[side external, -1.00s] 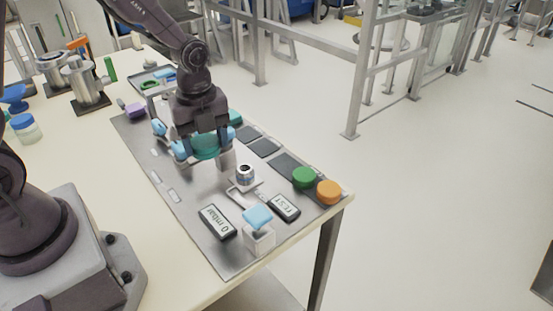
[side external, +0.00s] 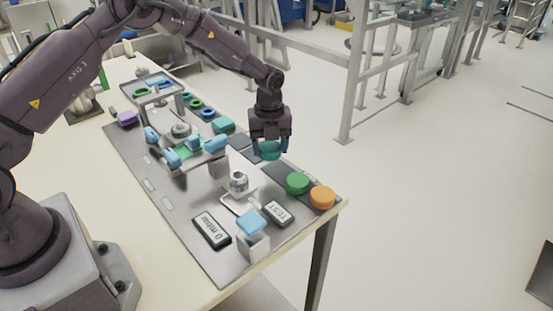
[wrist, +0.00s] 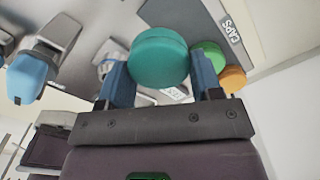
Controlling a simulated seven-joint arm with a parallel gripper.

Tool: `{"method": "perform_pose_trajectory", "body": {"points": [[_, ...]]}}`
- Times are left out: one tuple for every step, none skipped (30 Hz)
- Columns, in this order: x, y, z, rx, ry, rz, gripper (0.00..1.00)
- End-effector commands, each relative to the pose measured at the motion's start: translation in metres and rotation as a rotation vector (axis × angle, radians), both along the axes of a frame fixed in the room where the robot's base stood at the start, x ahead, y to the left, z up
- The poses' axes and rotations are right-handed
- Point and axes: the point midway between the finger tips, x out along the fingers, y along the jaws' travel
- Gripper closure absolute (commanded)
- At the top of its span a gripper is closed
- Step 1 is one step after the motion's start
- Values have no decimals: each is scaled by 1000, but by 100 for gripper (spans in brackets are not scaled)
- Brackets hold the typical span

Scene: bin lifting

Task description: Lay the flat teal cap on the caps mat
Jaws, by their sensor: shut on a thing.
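The flat teal cap (wrist: 159,57) is a round disc held between the two blue fingers of my gripper (wrist: 161,72). In the side view my gripper (side external: 269,148) points down with the teal cap (side external: 269,152) at its tips, over the right edge of the grey work plate. The caps mat (wrist: 188,18) is dark with white CAPS lettering and lies beyond the cap in the wrist view, partly hidden by it. The cap appears above the mat; the exact gap cannot be told.
A green round piece (side external: 298,183) and an orange one (side external: 322,197) sit close by along the plate's edge. A fixture with blue clamps (side external: 190,150) stands to the left. A teal piece (side external: 223,125) lies behind. Small displays (side external: 211,230) are in front.

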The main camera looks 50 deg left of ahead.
Motion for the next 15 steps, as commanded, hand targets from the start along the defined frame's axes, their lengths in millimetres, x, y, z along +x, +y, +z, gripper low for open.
{"method": "perform_pose_trajectory", "body": {"points": [[6,0,-9,0,0,-1,68],[9,0,-12,0,0,-1,68],[13,1,-15,0,-1,0,68],[15,1,-17,0,-1,0,68],[16,1,-19,0,-1,0,68],[18,1,-20,0,-2,0,68],[18,1,-21,0,-1,0,68],[19,1,-22,0,-1,0,68],[20,1,-24,0,-1,0,68],[22,2,-26,0,-1,0,68],[23,2,-28,0,-1,0,68],[22,1,-34,0,1,0,68],[22,1,-39,0,1,0,68],[22,1,-44,-1,1,0,68],[22,1,-50,0,1,0,68]]}}
